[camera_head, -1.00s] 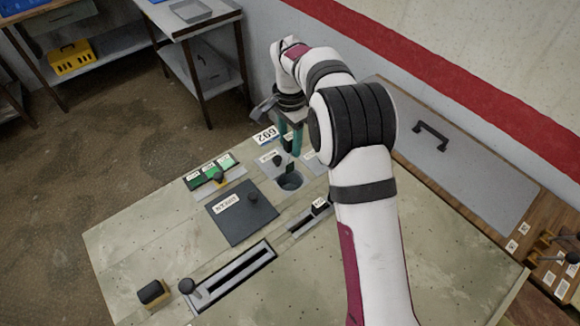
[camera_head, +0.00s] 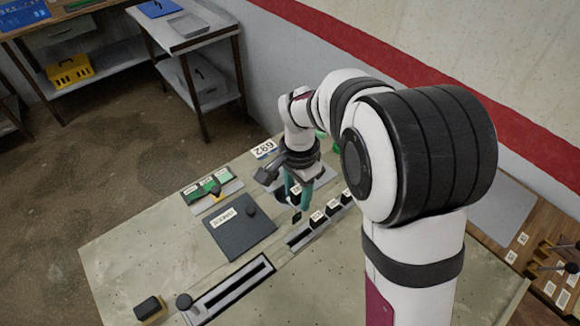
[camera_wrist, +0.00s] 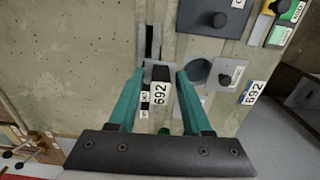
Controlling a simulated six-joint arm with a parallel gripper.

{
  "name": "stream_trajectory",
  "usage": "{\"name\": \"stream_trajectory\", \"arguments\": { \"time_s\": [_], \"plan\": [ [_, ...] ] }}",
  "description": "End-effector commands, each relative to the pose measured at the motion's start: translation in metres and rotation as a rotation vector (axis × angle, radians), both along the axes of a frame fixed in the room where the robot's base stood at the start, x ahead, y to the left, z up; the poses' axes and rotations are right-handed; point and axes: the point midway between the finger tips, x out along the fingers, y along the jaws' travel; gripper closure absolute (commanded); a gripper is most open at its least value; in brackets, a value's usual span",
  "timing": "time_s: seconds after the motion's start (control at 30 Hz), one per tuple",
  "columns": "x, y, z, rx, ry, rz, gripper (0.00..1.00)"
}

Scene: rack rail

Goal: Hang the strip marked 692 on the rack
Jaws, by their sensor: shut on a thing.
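My gripper (camera_head: 297,208) is shut on a small dark strip, its teal fingers on either side of it. In the wrist view the strip (camera_wrist: 160,73) sits between the fingertips (camera_wrist: 161,82), and its white label (camera_wrist: 160,93) reads 692. The strip is over or close to the rack rail (camera_head: 303,233); I cannot tell whether it touches it. Several dark labelled pieces (camera_head: 318,216) sit along the rail to the right of the gripper. In the wrist view, small labels (camera_wrist: 145,97) show just left of the held strip.
A 692 card (camera_head: 264,149) stands at the table's far edge. A dark plate with a knob (camera_head: 238,228), green labelled blocks (camera_head: 207,188) and a long slotted rail (camera_head: 235,290) lie to the left. A round recess (camera_wrist: 197,70) is beside the gripper.

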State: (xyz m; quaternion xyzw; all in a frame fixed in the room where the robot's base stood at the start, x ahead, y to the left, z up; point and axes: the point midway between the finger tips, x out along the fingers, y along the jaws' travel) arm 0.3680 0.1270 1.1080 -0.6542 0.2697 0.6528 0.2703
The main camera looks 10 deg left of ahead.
Motion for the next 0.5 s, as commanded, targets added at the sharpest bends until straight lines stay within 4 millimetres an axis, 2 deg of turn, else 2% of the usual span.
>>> {"name": "stream_trajectory", "arguments": {
  "time_s": [0.03, 0.13, 0.3, 0.5],
  "plan": [
    [-0.012, -0.004, 0.0, 0.0, 0.0, -0.001, 0.91],
    [-0.025, -0.008, -0.003, 0.001, -0.001, -0.001, 0.91],
    [-0.028, -0.009, -0.013, 0.001, 0.002, -0.003, 0.91],
    [-0.027, -0.008, -0.013, 0.001, 0.001, -0.002, 0.91]
  ]
}}
